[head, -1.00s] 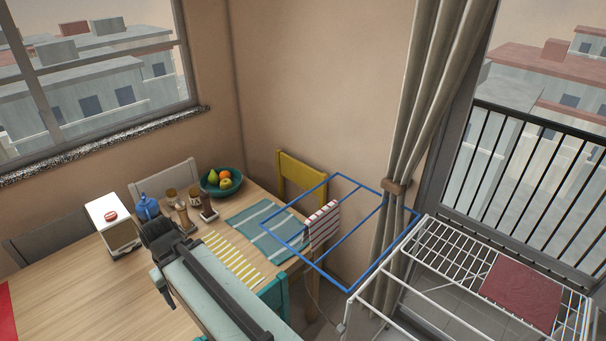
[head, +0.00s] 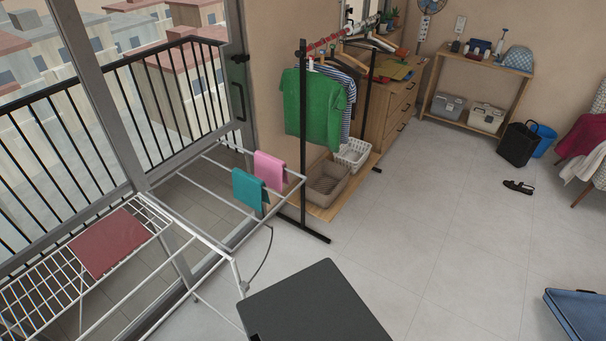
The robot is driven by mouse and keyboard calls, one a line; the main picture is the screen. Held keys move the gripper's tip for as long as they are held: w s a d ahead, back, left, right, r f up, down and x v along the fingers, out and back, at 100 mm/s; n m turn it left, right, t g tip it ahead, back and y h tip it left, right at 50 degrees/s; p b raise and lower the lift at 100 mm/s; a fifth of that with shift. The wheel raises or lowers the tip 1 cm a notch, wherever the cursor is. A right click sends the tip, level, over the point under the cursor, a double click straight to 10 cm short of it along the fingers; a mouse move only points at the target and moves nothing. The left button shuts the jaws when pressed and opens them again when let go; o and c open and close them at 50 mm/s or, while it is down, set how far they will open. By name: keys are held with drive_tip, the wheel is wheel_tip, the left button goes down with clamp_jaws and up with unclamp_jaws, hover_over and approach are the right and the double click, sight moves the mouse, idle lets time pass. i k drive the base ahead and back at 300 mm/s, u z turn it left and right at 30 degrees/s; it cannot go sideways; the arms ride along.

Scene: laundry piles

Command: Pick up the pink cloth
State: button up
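A pink cloth (head: 270,170) hangs folded over a bar of the white drying rack (head: 215,238), at the rack's far right end. A teal cloth (head: 249,189) hangs beside it, a little nearer and to the left. My gripper is not in view now, so I cannot see whether it holds anything.
A dark red cloth (head: 109,243) lies flat on the rack's left part. A clothes rail with a green shirt (head: 313,108) stands just behind the pink cloth, baskets (head: 326,183) below it. A blue case (head: 577,315) lies at lower right.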

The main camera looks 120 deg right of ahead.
sight(268, 168)
drive_tip(key=z, duration=1.15)
drive_tip(key=i, duration=0.05)
drive_tip(key=z, duration=2.8)
